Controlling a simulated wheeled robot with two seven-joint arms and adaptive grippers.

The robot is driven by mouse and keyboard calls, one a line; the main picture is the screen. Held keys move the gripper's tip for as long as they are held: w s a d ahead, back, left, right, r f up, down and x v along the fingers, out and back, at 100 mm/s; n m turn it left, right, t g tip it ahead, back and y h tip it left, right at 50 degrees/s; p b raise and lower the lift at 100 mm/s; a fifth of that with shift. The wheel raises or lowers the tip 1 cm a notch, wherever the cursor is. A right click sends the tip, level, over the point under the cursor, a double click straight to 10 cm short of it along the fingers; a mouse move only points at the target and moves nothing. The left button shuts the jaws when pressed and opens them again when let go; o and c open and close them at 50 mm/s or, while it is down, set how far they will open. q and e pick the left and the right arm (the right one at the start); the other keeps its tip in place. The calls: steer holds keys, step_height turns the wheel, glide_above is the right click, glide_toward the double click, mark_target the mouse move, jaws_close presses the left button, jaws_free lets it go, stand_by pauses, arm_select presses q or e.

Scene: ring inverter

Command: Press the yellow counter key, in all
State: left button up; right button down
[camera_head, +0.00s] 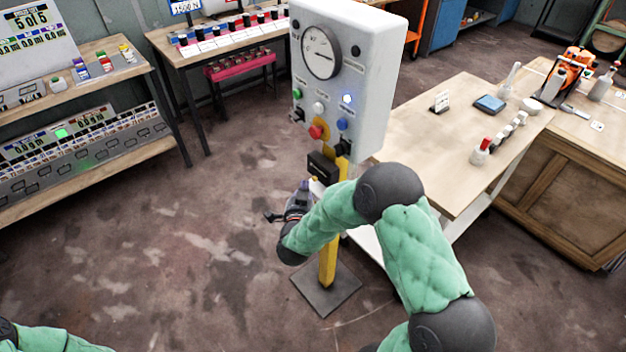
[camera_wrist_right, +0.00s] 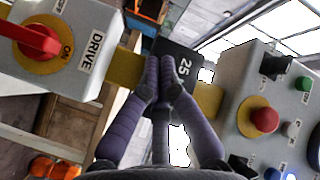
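A small black counter box (camera_head: 322,166) is mounted on the yellow post below the grey control panel. In the right wrist view the counter (camera_wrist_right: 178,62) shows "25". A tiny yellow spot (camera_head: 315,179) at the counter's lower edge may be the yellow key; my fingers cover that area in the wrist view. My right gripper (camera_head: 303,188) is just below the counter. In the wrist view its purple fingers (camera_wrist_right: 159,78) come together at the tips, empty, in front of the counter; contact cannot be told. My left gripper is outside the head view.
The grey control panel (camera_head: 342,75) has a dial, a lit blue-white lamp, and green, white, blue and red buttons. A grey DRIVE box (camera_wrist_right: 75,50) with a red switch sits on the post. A wooden table (camera_head: 440,140) stands to the right; shelves (camera_head: 75,180) stand left.

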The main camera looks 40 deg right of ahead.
steer(key=shift+d, duration=0.15)
steer(key=shift+d, duration=0.3)
steer(key=shift+d+b, duration=0.35)
steer(key=shift+d, duration=0.15)
stand_by(0.8)
steer(key=shift+a, duration=0.9)
steer(key=shift+a, duration=0.1)
steer(key=shift+s+a+p, duration=0.2)
steer(key=shift+a+p, duration=0.1)
steer(key=shift+a, duration=2.1)
